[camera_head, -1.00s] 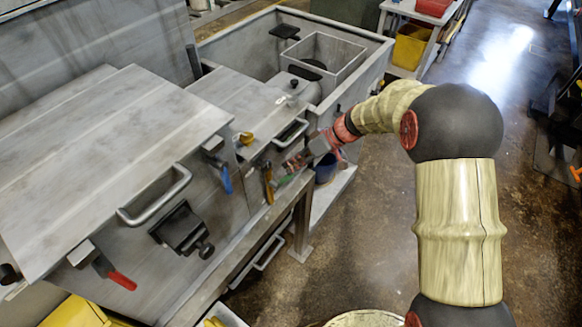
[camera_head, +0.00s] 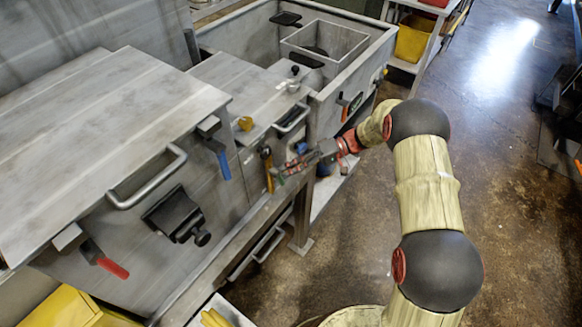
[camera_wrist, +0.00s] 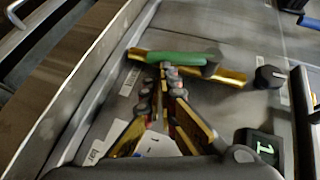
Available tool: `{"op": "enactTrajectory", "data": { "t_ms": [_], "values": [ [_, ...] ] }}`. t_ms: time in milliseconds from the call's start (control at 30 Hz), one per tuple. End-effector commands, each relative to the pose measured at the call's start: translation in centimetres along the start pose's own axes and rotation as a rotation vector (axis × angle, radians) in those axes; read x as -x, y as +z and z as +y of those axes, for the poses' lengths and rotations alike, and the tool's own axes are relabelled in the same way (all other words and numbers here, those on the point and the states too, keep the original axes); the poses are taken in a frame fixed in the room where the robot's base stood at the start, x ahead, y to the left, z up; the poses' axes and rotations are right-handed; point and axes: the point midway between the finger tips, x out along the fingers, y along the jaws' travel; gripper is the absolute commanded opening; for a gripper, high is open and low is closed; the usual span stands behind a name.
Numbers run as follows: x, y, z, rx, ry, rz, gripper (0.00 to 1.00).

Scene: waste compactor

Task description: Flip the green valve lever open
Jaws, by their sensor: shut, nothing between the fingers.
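The green valve lever (camera_wrist: 178,58) shows in the wrist view as a green handle lying nearly along a brass pipe (camera_wrist: 232,77) on the grey panel. In the head view the brass valve pipe (camera_head: 267,172) stands on the front of the middle machine section; the green lever is hard to make out there. My gripper (camera_wrist: 168,70) is shut with nothing between its fingers. Its tips are right at the near edge of the green lever; I cannot tell whether they touch it. In the head view my gripper (camera_head: 280,174) is beside the brass pipe.
A dark round knob (camera_wrist: 269,77) and a green-lit display (camera_wrist: 262,147) are right of the lever. A blue lever (camera_head: 222,162), a red lever (camera_head: 112,268) and metal handles (camera_head: 150,180) jut from the machine front.

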Motion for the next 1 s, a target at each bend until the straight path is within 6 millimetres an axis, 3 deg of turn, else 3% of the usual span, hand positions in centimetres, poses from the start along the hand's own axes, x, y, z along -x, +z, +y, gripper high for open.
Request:
{"op": "enactTrajectory", "data": {
  "t_ms": [400, 1000],
  "values": [
    [-1.4, 1.1, 0.8, -0.002, 0.000, -0.003, 0.00],
    [-1.5, 1.1, 0.8, -0.001, 0.001, -0.002, 0.00]
  ]
}}
